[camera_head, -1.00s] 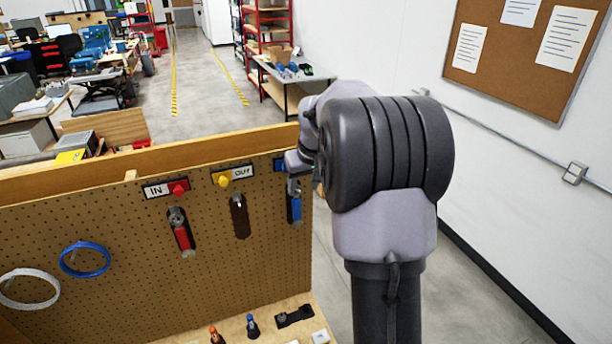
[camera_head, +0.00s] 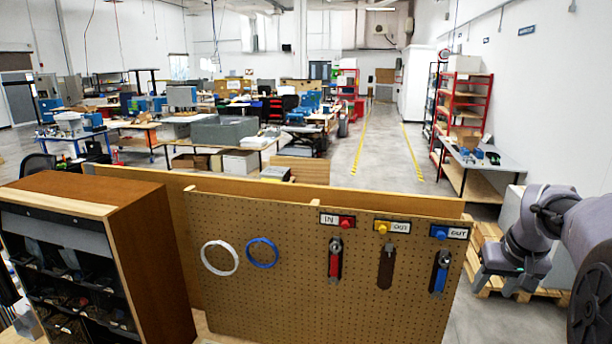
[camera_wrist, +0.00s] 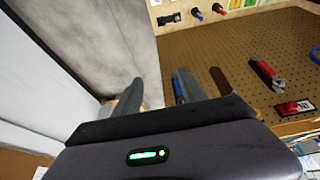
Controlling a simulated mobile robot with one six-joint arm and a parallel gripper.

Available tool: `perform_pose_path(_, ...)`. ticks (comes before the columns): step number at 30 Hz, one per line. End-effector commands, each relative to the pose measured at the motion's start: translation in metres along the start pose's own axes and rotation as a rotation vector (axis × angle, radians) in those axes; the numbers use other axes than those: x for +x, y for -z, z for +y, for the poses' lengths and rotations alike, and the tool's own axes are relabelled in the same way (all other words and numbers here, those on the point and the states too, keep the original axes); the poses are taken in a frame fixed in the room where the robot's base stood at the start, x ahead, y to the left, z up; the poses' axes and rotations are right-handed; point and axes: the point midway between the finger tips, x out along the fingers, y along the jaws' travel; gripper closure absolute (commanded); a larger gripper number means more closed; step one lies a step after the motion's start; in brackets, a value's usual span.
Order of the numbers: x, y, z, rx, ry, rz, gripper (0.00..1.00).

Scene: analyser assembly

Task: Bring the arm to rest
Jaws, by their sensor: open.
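My gripper (camera_head: 497,288) hangs at the right of the head view, off the right edge of the pegboard (camera_head: 300,290), above a wooden pallet. In the wrist view my gripper (camera_wrist: 158,86) shows two grey fingers apart with nothing held between them. A blue-handled tool (camera_head: 439,275) hangs on the pegboard under the right OUT label and is partly hidden behind a finger in the wrist view (camera_wrist: 177,88). A red-handled tool (camera_head: 335,263) hangs under the IN label. The slot (camera_head: 386,268) under the middle OUT label looks dark, without a coloured handle.
White (camera_head: 219,258) and blue (camera_head: 262,252) rings hang on the pegboard. A brown cabinet (camera_head: 150,260) stands at its left. The pallet (camera_head: 485,243) and a grey-topped table (camera_head: 490,170) lie near the arm. The aisle between yellow lines (camera_head: 385,160) is clear.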

Motion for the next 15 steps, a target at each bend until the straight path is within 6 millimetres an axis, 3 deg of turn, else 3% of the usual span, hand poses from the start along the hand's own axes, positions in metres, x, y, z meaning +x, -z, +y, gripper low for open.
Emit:
perform_pose_path(3,0.011,-0.028,-0.035,0.009,0.021,0.015,0.51)
perform_pose_path(11,0.023,-0.103,-0.107,0.048,0.078,0.040,0.51)
perform_pose_path(15,0.042,-0.168,-0.148,0.073,0.121,0.053,0.51)
